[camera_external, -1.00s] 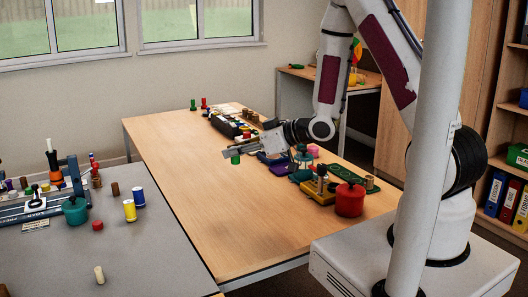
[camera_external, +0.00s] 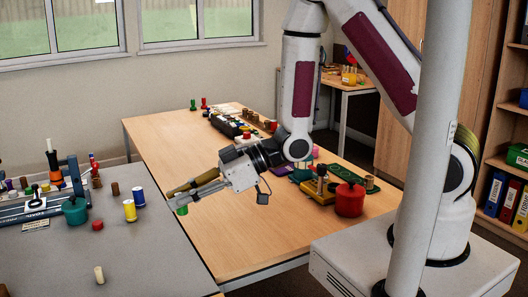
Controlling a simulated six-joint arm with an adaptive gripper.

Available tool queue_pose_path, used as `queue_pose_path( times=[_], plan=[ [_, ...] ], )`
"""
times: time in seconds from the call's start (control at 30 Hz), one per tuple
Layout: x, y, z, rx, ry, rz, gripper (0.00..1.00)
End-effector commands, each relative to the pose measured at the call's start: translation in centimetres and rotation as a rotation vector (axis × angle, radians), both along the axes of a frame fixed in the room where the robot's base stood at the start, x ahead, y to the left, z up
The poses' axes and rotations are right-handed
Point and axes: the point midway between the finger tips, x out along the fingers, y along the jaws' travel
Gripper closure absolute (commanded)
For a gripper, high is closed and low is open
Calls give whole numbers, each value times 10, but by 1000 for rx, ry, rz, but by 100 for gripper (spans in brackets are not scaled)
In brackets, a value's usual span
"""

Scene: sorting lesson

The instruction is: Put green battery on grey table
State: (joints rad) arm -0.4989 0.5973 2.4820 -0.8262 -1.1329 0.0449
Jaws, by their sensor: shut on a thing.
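My gripper (camera_external: 179,203) is shut on the green battery (camera_external: 182,210), a small green cylinder showing just below the fingertips. It hangs in the air near the left edge of the wooden table, close to the border with the grey table (camera_external: 150,262). The fingers hide the upper part of the battery. The grey table fills the lower left of the view.
On the grey table stand a yellow battery (camera_external: 129,211), a blue and white one (camera_external: 138,197), a red piece (camera_external: 97,225), a cream piece (camera_external: 99,275) and a teal pot (camera_external: 75,211). Its front middle is clear. A red pot (camera_external: 350,199) stands on the wooden table (camera_external: 245,235).

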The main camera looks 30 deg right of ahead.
Motion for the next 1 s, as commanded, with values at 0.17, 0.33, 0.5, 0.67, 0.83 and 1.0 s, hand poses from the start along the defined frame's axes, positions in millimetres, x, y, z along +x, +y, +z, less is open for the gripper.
queue_pose_path(
  times=[0.17,0.33,0.5,0.67,0.83,1.0],
  plan=[
    [-30,18,1,2,1,74,100],
    [-45,25,-6,1,5,108,100],
    [-44,25,-20,2,5,106,100],
    [-44,25,-34,2,5,107,100],
    [-43,25,-46,3,3,106,100],
    [-43,24,-50,2,2,105,100]
  ],
)
